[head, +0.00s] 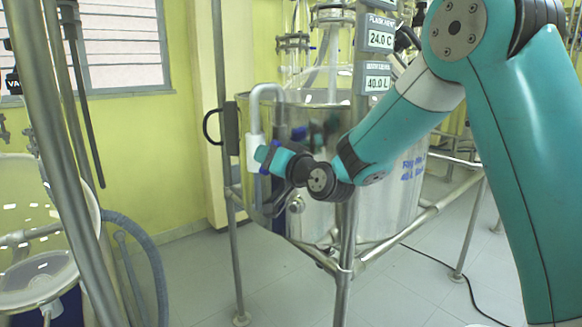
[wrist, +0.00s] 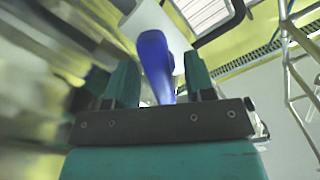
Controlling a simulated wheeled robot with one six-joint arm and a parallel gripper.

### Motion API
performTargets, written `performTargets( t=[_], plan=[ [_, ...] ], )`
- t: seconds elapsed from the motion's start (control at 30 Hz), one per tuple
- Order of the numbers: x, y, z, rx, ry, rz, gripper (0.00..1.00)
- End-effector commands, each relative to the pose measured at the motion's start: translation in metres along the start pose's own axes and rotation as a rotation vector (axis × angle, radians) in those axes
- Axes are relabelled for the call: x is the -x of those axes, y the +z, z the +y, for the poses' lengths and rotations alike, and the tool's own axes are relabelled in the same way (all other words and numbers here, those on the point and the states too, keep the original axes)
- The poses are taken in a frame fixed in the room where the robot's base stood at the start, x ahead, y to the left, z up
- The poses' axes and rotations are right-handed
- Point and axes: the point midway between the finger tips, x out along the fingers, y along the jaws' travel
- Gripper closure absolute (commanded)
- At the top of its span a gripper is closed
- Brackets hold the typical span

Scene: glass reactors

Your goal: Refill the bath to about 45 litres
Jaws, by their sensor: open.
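The steel bath (head: 395,190) stands mid-picture in the head view, with blue handwriting on its side. The level display (head: 377,83) on the post reads 40.0 L. A grey pipe (head: 268,88) bends over the bath's rim and runs down to a white valve body (head: 252,152). My gripper (head: 263,157) is at this valve. In the wrist view, a blue lever (wrist: 154,60) stands between the two teal fingers of my open gripper (wrist: 160,75), below a white cylinder (wrist: 152,22). I cannot tell whether the fingers touch the lever. In the head view, my gripper mostly hides it.
The temperature display (head: 381,39) above reads 24.0 C. A steel frame with upright posts (head: 228,215) and a lower rail (head: 415,222) surrounds the bath. A blue-grey hose (head: 150,250) and a glass vessel (head: 35,275) are at left. A black cable (head: 465,285) lies on the floor.

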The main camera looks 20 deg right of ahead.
Motion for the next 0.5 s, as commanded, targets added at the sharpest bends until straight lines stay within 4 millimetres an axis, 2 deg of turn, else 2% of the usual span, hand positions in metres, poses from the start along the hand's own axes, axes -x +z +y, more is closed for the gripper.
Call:
performTargets(
  t=[0.17,0.5],
  plan=[
    [0.032,0.002,0.003,-0.001,0.003,0.002,0.51],
    [0.121,0.003,0.004,0.001,0.006,0.005,0.51]
  ],
)
